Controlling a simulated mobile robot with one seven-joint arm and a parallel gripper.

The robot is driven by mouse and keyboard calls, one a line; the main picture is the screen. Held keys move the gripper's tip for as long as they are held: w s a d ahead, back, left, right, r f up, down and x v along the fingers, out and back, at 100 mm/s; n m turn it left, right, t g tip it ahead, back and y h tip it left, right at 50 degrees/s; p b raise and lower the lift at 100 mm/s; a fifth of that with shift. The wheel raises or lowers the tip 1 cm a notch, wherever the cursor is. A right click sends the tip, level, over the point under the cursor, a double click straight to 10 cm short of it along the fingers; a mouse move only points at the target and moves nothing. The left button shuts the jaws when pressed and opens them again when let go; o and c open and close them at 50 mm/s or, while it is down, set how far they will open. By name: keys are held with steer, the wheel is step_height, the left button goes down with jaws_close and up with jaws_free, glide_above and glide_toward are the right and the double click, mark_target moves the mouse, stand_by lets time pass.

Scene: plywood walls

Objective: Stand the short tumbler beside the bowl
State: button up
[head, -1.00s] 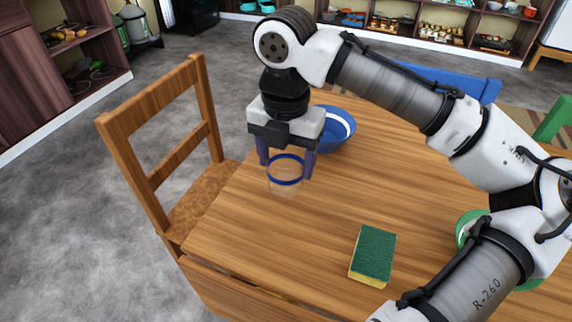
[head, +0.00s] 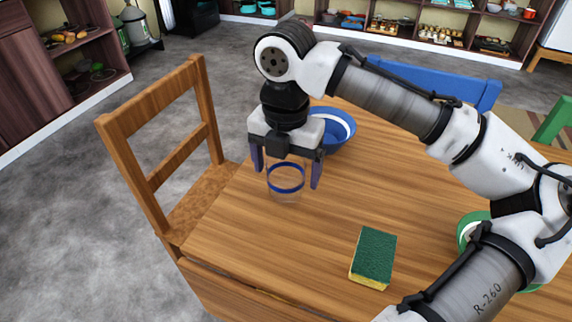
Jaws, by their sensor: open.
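The short tumbler (head: 286,187) is clear with a blue band and stands upright on the wooden table. My gripper (head: 286,176) is above and around it, open, with one finger on each side and a visible gap to each. The blue bowl (head: 342,133) with a white band inside sits just behind and to the right of the tumbler. My gripper and wrist hide part of the bowl's left side.
A green and yellow sponge (head: 373,257) lies on the table (head: 240,235) toward the front. A green dish (head: 466,228) is partly hidden behind my arm at the right. A wooden chair (head: 160,150) stands at the table's left edge, a blue chair (head: 440,85) behind.

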step_height(320, 180, up, 12)
steer(key=p, duration=0.2)
steer(key=shift+r+p, duration=0.15)
steer(key=shift+p, duration=0.15)
